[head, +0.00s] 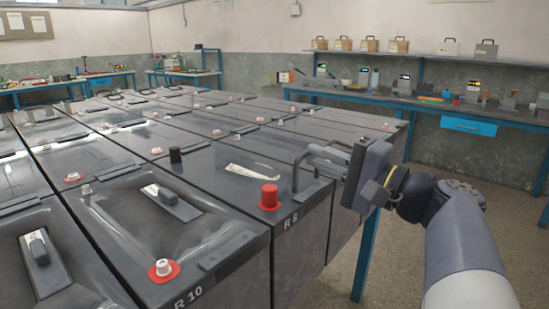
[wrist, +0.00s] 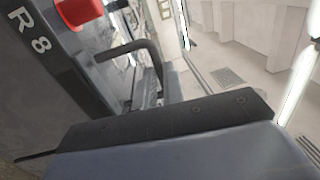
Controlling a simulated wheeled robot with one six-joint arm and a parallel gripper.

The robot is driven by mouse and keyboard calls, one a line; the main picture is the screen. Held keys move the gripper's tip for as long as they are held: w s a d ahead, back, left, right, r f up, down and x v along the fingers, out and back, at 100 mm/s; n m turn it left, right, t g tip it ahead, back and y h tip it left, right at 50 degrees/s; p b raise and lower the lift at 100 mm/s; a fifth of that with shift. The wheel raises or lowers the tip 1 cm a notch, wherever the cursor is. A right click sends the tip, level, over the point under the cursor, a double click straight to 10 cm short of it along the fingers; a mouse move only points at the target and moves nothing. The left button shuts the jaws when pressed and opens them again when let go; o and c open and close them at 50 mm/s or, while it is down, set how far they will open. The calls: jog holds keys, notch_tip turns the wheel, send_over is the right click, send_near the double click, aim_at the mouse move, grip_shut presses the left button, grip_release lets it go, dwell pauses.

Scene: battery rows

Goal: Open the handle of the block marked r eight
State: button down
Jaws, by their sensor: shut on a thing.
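The block marked R 8 (head: 303,248) is a dark grey battery block at the front right end of the rows; its label also shows in the wrist view (wrist: 30,32). A red cap (head: 269,195) stands on its top beside the handle. The handle (head: 296,174) is a thin dark bent bar, standing up from the block's top at its right end. It also shows in the wrist view (wrist: 130,48). My gripper (head: 328,158) is at the handle from the right, shut on its bar. The fingers partly hide where they meet the bar.
The block marked R 10 (head: 230,262) is to the left, with a white-and-red cap (head: 163,269) and a flat-lying handle. More blocks fill the rows behind. A blue-framed workbench (head: 470,127) runs along the back wall. Open floor (head: 400,250) lies to the right.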

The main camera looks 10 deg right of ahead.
jog(key=c, duration=1.5)
grip_release()
jog(key=p+v, duration=0.1)
jog(key=v, duration=0.9)
jog(key=shift+s+d, duration=0.25)
jog(key=shift+s, duration=0.05)
